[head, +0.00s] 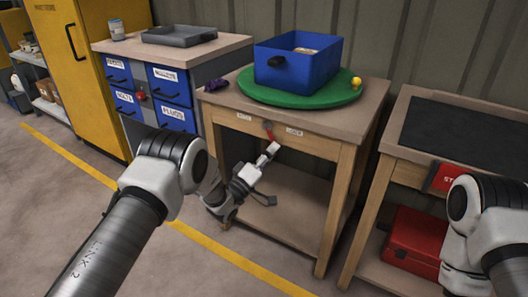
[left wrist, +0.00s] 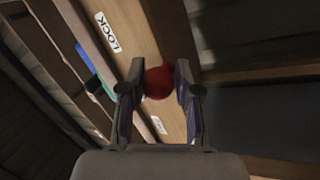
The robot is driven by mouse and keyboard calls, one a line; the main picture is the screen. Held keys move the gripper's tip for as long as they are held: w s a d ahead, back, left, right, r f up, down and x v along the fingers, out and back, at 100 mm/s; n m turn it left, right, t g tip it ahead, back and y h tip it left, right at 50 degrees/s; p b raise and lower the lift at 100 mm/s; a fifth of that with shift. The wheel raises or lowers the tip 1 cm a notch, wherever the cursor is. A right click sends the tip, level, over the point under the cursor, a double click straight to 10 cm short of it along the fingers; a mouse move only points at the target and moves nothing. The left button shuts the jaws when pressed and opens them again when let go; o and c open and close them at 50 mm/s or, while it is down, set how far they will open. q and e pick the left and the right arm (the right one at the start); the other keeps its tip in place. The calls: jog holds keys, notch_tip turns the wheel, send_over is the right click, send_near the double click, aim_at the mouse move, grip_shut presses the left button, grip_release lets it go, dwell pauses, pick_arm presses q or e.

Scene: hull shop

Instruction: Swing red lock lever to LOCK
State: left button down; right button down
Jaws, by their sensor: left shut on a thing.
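The red lock lever (head: 268,130) is on the front edge of the wooden table in the middle, between a LOCK label (head: 294,131) on its right and another label (head: 244,116) on its left, too small to read. It points mostly down. My left gripper (head: 271,150) reaches up to it from below. In the left wrist view the lever's round red knob (left wrist: 158,82) sits between the two fingers of my left gripper (left wrist: 159,88), which is shut on it. The LOCK label (left wrist: 107,31) is at upper left there. My right gripper is not in view.
On the table (head: 225,98) a green round board (head: 335,98) carries a blue bin (head: 290,68) and a yellow ball (head: 356,83). A purple item (head: 215,85) lies at its left. Blue drawers (head: 172,84) stand left; a bench with a red toolbox (head: 415,243) stands right.

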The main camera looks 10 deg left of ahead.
pick_arm(q)
jog(key=shift+s+d+r+n+t+y+p, duration=0.15)
jog(key=shift+d+n+t+y+p, duration=0.2)
jog(key=shift+n, duration=0.45)
jog(key=shift+s+d+r+n+t+y+p, duration=0.15)
jog(key=shift+r+n+y+p, duration=0.2)
jog(key=shift+n, duration=0.45)
jog(key=shift+d+n+t+y+p, duration=0.25)
jog(key=shift+n+p, duration=0.2)
jog(key=shift+n, duration=0.35)
jog(key=c, duration=0.9)
grip_release()
jog(key=shift+r, duration=0.15)
jog(key=shift+o, duration=0.2)
jog(key=shift+s, duration=0.1)
jog(key=v, duration=1.2)
